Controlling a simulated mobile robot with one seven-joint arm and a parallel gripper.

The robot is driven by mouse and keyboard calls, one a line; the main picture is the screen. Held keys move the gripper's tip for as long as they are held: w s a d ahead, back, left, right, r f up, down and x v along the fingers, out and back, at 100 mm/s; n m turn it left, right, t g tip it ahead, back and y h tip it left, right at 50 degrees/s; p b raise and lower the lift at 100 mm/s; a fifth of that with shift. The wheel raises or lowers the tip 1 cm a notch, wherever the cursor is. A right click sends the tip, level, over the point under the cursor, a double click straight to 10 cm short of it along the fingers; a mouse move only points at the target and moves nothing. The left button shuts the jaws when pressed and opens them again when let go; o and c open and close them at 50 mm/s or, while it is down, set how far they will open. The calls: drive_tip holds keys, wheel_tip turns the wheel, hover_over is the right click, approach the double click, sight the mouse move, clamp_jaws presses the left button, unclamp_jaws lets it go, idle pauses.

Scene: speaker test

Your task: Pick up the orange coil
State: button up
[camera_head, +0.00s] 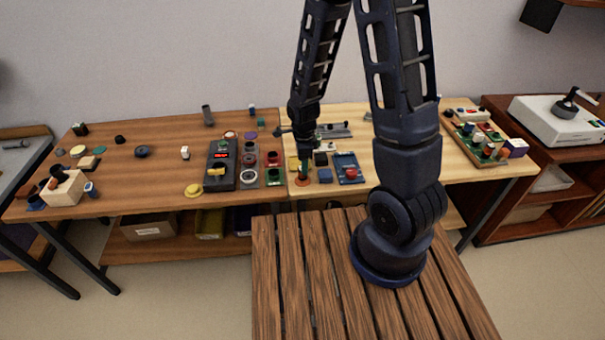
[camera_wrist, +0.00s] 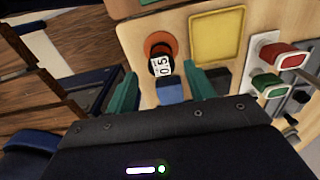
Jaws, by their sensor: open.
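The orange coil appears as a round orange piece (camera_wrist: 151,43) near the table edge in the wrist view. A dark piece with a white number label (camera_wrist: 160,66) covers part of it. In the head view its orange rim (camera_head: 305,183) shows low under my gripper (camera_head: 303,170). My gripper is open, and its two green fingers also show in the wrist view (camera_wrist: 163,90), pointing toward the orange piece. A blue piece (camera_wrist: 171,90) shows between the fingers; I cannot tell whether it touches them or joins the labelled piece.
A yellow square (camera_wrist: 217,37) lies just right of the orange piece. Switches with red (camera_wrist: 291,58) and green (camera_wrist: 269,84) tops stand farther right. In the head view, a black panel (camera_head: 221,165) is left of my gripper and a blue board (camera_head: 348,168) is right.

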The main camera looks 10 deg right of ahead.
drive_tip(key=shift+w+a+f, duration=0.1)
drive_tip(key=shift+f, duration=1.8)
drive_tip(key=c, duration=1)
